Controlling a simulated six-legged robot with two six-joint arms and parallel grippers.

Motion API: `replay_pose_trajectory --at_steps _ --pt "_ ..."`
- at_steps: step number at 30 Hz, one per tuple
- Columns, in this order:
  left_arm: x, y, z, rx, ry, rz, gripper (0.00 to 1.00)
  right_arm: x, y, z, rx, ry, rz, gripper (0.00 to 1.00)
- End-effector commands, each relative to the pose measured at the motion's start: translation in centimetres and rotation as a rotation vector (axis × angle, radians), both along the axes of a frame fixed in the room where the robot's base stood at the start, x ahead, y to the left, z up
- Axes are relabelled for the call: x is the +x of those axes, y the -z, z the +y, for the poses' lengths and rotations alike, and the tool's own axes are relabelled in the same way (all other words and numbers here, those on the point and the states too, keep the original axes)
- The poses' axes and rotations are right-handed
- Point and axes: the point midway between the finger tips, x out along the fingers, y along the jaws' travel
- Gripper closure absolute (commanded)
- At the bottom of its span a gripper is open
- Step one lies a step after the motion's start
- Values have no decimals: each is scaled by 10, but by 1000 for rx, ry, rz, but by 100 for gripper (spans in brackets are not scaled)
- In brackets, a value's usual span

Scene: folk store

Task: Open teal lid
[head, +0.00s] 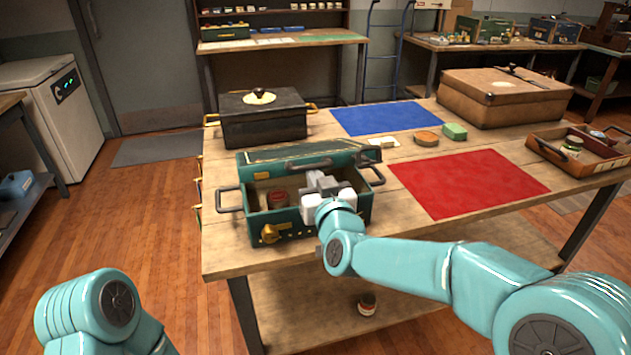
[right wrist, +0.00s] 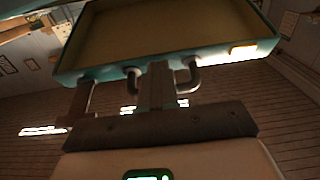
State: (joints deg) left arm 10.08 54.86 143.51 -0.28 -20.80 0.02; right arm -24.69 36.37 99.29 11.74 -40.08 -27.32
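The teal box (head: 290,240) stands near the table's front left edge. Its teal lid (head: 312,154) is raised partway, tilted up along the back, with a dark handle (head: 291,164) on its front edge. The lid's tan underside (right wrist: 165,35) fills the top of the right wrist view. My right gripper (head: 320,178) is in front of the lid. Its fingers (right wrist: 157,83) meet at the middle of the lid handle and appear shut on it. A red jar (head: 278,199) shows inside the box. My left gripper is out of view; only its arm shows.
A black chest (head: 262,127) stands close behind the box. A blue mat (head: 385,118) and a red mat (head: 468,183) lie to the right. A large brown case (head: 503,105) and an open wooden tray (head: 580,163) are farther right. A jar (head: 367,303) sits on the lower shelf.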

Motion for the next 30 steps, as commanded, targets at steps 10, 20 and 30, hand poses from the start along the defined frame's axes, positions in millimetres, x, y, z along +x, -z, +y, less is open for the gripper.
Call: replay_pose_trajectory --at_steps 10,20,30 --pt "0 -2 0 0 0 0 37 1 -3 0 0 0 -1 100" --pt "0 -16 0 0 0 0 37 6 -20 2 0 -1 -1 100" --pt "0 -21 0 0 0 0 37 10 -27 3 0 -1 -1 100"
